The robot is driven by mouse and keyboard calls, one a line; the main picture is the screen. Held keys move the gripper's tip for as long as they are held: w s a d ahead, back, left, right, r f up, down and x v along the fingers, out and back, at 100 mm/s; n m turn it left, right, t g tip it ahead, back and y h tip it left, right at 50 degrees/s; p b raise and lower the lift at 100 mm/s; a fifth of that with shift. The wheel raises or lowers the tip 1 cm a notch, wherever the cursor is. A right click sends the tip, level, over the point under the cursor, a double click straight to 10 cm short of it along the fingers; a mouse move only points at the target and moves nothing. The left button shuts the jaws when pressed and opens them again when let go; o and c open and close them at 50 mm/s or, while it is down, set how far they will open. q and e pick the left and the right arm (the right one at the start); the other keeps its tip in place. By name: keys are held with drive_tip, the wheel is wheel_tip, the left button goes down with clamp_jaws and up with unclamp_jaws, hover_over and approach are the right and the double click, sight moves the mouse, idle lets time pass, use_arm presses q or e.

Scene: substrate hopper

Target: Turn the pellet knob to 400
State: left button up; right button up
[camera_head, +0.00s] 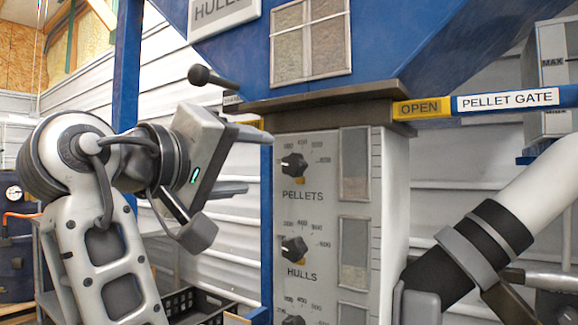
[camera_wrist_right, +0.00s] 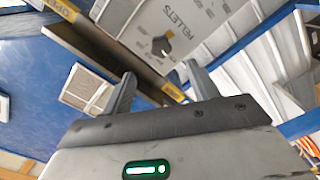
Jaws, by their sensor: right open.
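The black pellet knob (camera_head: 294,165) is on the grey panel above the PELLETS label, with small scale numbers around it. Its pointer seems to face left in the head view, but I cannot tell which number it marks. The knob also shows in the right wrist view (camera_wrist_right: 162,45), beyond the fingers. My right gripper (camera_head: 243,162) is open and empty, left of the knob in the head view and apart from it. Its two fingers also show in the wrist view (camera_wrist_right: 160,75). My left gripper is not in view.
The HULLS knob (camera_head: 294,248) is below, with another knob (camera_head: 293,321) at the bottom edge. A dark ledge (camera_head: 330,100) juts out above the panel. The yellow OPEN tag (camera_head: 420,108) and PELLET GATE bar (camera_head: 508,101) are at the upper right. A black crate (camera_head: 195,304) stands low left.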

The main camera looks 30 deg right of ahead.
sight(289, 165)
drive_tip(key=x, duration=1.1)
drive_tip(key=shift+w+d+p, duration=0.2)
drive_tip(key=shift+p, duration=0.2)
drive_tip(key=c, duration=1)
